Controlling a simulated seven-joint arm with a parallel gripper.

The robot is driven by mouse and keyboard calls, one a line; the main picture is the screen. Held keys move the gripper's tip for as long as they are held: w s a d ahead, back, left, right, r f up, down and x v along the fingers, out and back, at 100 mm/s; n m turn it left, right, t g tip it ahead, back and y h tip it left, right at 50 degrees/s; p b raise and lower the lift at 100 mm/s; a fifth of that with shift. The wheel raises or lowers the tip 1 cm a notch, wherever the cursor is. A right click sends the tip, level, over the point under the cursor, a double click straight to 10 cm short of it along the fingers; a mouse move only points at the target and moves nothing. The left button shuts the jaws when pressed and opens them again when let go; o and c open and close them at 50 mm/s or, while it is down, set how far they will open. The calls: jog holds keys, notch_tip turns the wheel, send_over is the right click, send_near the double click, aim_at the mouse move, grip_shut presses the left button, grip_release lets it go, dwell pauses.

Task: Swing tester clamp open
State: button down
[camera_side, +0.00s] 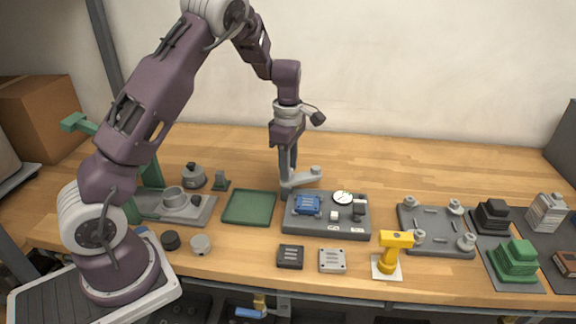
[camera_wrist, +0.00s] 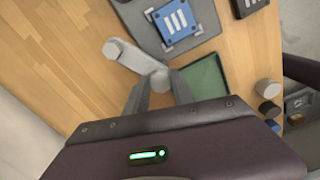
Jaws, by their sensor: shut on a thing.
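The tester (camera_side: 297,224) is a grey box with a round white gauge and a blue block (camera_side: 308,205) seated on its left part. In the wrist view the blue block (camera_wrist: 177,22) lies uncovered on the tester's grey top (camera_wrist: 143,16). The clamp (camera_side: 303,178) is a light grey bar with rounded ends at the tester's back left corner, pointing away behind the tester. In the wrist view the clamp (camera_wrist: 134,60) lies off the block, beside the tester. My gripper (camera_side: 288,182) is shut on the clamp's near end, between its fingertips (camera_wrist: 159,88); the contact is partly hidden.
A green tray (camera_side: 249,207) lies left of the tester. A grey plate with posts (camera_side: 436,232) and a yellow tool (camera_side: 392,252) stand to the right. Two small blocks, dark (camera_side: 290,257) and light (camera_side: 332,260), lie in front. The bench behind is clear.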

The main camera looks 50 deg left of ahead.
jog(key=shift+w+n, duration=0.1)
jog(key=shift+n, duration=1.3)
jog(key=shift+r+n, duration=0.1)
jog(key=shift+n, duration=0.2)
jog(key=c, duration=1.1)
grip_release()
jog(key=shift+o, duration=0.2)
notch_tip(320, 180, up, 7)
jog(key=shift+r, duration=0.1)
